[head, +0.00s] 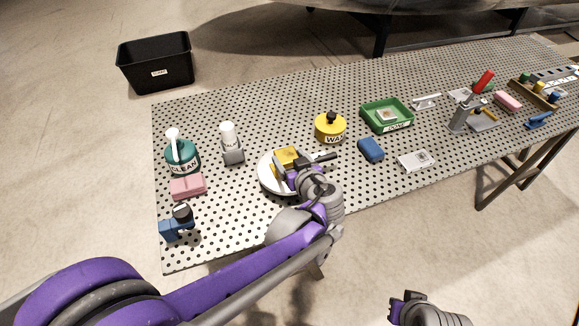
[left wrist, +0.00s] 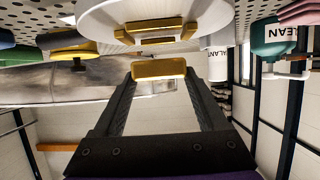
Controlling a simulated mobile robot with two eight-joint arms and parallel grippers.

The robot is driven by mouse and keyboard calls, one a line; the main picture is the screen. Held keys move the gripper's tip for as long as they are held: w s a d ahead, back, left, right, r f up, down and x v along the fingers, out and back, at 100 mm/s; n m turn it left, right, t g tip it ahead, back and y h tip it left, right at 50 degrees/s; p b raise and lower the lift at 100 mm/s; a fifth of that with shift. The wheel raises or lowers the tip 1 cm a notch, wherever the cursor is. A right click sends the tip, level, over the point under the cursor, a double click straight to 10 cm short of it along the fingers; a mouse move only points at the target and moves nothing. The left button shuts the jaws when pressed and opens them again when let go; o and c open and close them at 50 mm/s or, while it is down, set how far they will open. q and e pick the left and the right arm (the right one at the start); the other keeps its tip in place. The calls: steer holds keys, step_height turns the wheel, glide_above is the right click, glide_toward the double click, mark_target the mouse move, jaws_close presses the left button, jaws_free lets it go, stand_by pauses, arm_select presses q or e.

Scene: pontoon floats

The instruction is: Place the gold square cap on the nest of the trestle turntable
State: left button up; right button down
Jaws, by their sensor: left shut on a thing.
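The gold square cap (left wrist: 158,68) is between the fingertips of my left gripper (left wrist: 160,78) in the left wrist view, which looks upside down. My left gripper (head: 288,172) is shut on it over the turntable in the head view, where the cap (head: 287,156) shows partly behind the fingers. The white round turntable (head: 266,182) lies under the gripper. In the left wrist view, the turntable (left wrist: 100,18) carries gold-coloured pieces (left wrist: 155,27) that look like the nest, with a small gap to the cap. My right gripper (head: 398,308) is at the bottom edge, its jaws unclear.
A yellow wax pot (head: 330,128) and a blue block (head: 370,150) stand right of the turntable. A white-topped bottle (head: 229,139), a teal CLEAN bottle (head: 182,156) and a pink block (head: 188,187) stand left. A green tray (head: 365,118) is farther right.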

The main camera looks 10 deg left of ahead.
mark_target(290, 166)
arm_select(q)
steer(key=shift+f+b, duration=0.3)
steer(key=shift+f, duration=1.25)
steer(key=shift+f, duration=0.2)
steer(key=o, duration=1.5)
steer(key=shift+r, duration=0.15)
steer(key=shift+s+d+r, duration=0.15)
steer(key=p+v, duration=0.1)
steer(key=v, duration=1)
steer(key=shift+s+d, duration=0.15)
steer(key=shift+s, duration=0.05)
